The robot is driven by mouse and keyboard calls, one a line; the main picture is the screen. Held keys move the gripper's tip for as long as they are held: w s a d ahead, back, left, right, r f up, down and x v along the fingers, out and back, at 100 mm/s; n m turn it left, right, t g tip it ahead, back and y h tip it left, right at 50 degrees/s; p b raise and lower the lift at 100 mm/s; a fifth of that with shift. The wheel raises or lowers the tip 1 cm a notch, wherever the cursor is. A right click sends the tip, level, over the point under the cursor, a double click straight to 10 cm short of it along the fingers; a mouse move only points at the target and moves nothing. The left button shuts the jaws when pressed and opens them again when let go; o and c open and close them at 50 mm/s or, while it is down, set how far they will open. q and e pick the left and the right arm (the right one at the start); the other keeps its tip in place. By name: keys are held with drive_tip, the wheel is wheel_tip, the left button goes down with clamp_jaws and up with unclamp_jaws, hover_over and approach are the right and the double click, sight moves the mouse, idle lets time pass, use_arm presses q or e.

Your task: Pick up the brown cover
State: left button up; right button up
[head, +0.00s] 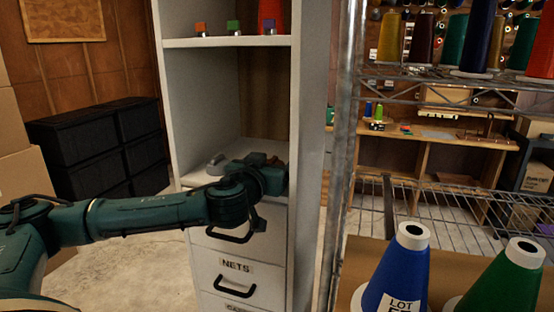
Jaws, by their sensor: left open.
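My left arm reaches in from the left to the grey cabinet (310,150). My left gripper (272,168) is at the cabinet's open middle shelf, above the drawers. It points away from me, so its fingers are mostly hidden; it is open. A small reddish-brown patch (257,158) shows just behind the gripper, mostly hidden by it. I cannot tell for sure whether this is the brown cover, or whether the gripper touches it. A grey object (215,163) lies on the same shelf to the left. My right gripper is not in view.
The drawers below have dark handles (235,287); one is labelled NETS. Small coloured blocks (233,26) stand on the upper shelf. A metal post (347,150) and wire rack stand right of the cabinet. A blue cone (400,270) and green cone (508,278) are in front.

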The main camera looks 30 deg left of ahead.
use_arm(q)
drive_tip(key=shift+s+r, duration=0.1)
drive_tip(key=shift+c, duration=0.6)
drive_tip(key=c, duration=0.9)
drive_tip(key=shift+c, duration=0.2)
